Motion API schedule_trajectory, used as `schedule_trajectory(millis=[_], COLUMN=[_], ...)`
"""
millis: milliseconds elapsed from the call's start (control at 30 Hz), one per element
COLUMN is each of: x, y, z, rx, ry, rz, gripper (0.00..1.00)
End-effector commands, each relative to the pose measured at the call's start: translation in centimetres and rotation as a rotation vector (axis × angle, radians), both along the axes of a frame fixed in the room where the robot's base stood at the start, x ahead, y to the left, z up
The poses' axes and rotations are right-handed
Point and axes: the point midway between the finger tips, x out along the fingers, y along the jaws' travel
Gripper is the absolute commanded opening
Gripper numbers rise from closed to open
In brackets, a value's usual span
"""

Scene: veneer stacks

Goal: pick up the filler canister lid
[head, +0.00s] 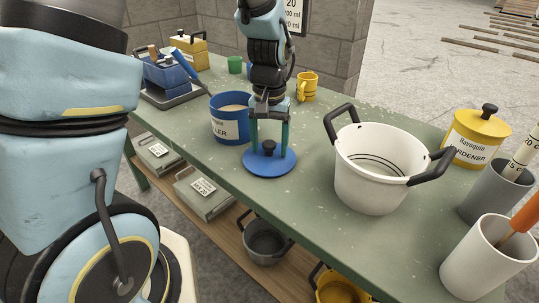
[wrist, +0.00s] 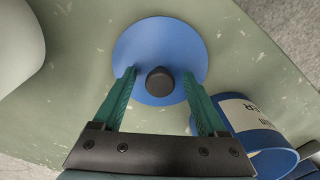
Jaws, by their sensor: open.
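The filler canister lid (head: 270,163) is a flat blue disc with a black knob, lying on the green bench in the head view. It also shows in the wrist view (wrist: 150,40). The blue filler canister (head: 231,124) stands open beside it, with pale contents and a white label; part of it shows in the wrist view (wrist: 265,140). My gripper (head: 269,146) is above the lid with its green fingers pointing down. In the wrist view its open fingers (wrist: 164,88) stand on either side of the black knob (wrist: 160,81), with gaps to both sides.
A white pot (head: 372,185) with black handles stands right of the lid. A yellow canister (head: 475,138), grey cups (head: 485,258) and a yellow mug (head: 307,87) are also on the bench (head: 300,215). The bench's front edge is near the lid.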

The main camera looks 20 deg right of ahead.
Motion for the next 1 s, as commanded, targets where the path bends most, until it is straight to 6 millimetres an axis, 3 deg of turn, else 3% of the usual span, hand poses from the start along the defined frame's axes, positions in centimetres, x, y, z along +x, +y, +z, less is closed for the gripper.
schedule_trajectory(millis=[233, 867, 1000], x=[0.0, 0.0, 0.0], y=[0.0, -0.01, -0.01], z=[-0.11, -0.07, -0.07], rx=[0.0, 0.0, 0.0], ry=[0.0, 0.0, 0.0], rz=[0.0, 0.0, 0.0], gripper=[0.73, 0.02, 0.0])
